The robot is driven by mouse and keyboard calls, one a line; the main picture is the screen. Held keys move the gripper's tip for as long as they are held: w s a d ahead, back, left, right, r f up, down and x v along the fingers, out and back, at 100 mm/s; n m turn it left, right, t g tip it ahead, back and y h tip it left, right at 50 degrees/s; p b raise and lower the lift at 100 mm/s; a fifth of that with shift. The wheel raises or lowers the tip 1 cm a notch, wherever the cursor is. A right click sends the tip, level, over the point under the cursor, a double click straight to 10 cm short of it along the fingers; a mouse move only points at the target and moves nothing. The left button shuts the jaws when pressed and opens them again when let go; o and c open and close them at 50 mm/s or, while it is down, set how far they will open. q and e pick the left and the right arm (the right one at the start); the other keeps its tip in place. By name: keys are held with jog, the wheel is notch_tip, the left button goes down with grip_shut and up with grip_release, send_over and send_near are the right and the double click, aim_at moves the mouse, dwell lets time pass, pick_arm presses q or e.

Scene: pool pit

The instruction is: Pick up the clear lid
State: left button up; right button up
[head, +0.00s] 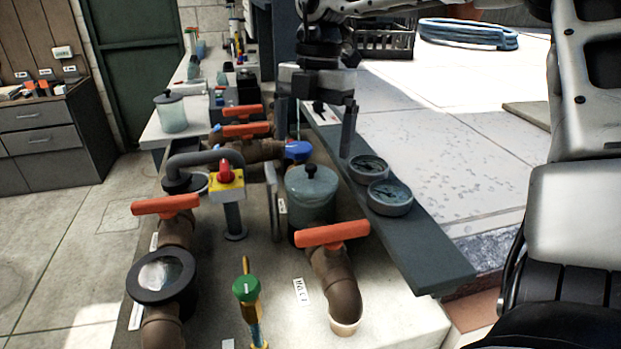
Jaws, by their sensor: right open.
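The clear lid (312,186) is a greenish, see-through round cover with a dark knob on top. It sits on a dark round pot in the middle of the pipework, below the right gripper. My right gripper (315,136) points down with its two fingers spread apart and nothing between them. In the picture its fingertips are above and behind the knob, and they look apart from it. My left gripper does not show.
Orange-handled valves stand in front (332,235), at left (165,204) and behind (243,131). A blue cap (298,149) is just behind the lid. A dark shelf (425,245) with two round gauges (390,197) runs along the right. A red button (225,172) stands left.

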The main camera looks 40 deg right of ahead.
aim_at(311, 165)
jog(key=shift+s+a+f+p, duration=0.1)
jog(key=shift+f+p, duration=0.1)
jog(key=shift+f, duration=0.75)
jog(key=shift+s+a+f+p, duration=0.15)
jog(key=shift+f+p, duration=0.1)
jog(key=shift+f, duration=0.7)
jog(key=shift+s+a+f+p, duration=0.1)
jog(key=shift+f+p, duration=0.1)
jog(key=shift+f, duration=0.75)
jog(key=c, duration=0.9)
jog(key=shift+r, duration=0.1)
